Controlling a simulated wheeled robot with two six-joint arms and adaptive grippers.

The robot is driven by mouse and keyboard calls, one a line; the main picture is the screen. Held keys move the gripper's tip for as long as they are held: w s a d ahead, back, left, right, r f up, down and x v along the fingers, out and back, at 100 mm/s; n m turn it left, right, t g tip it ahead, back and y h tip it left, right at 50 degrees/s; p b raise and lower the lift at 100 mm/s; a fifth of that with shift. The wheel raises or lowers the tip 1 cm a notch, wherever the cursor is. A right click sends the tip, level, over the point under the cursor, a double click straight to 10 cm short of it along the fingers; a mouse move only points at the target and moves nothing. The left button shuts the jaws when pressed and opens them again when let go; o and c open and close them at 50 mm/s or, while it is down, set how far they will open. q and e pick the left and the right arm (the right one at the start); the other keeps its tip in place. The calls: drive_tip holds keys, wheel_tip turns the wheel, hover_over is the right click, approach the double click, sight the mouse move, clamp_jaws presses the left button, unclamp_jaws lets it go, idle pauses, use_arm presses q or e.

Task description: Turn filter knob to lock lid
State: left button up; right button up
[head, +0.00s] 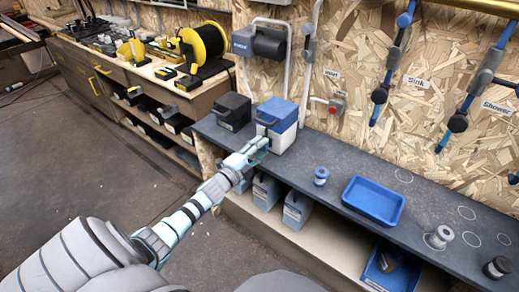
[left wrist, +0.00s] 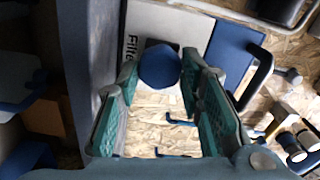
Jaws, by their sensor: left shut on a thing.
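The filter box stands on the grey bench in the head view, with a white body (head: 284,139) and a blue lid (head: 279,108) that looks closed. My left gripper (head: 262,147) is at its front face. In the left wrist view the blue round filter knob (left wrist: 160,66) sits between the fingertips of my left gripper (left wrist: 161,75), in front of a white face lettered "Filte…". The gripper is shut on the knob. In the head view the gripper hides the knob. The knob's turn angle cannot be read. My right gripper is not in view.
A black box (head: 234,110) stands just left of the filter box. A blue-topped jar (head: 321,176), a blue tray (head: 373,201) and metal fittings (head: 439,237) are to the right on the bench. Hoses hang on the chipboard wall.

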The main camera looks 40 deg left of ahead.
use_arm(q)
drive_tip(key=o, duration=1.1)
drive_tip(key=shift+o, duration=0.3)
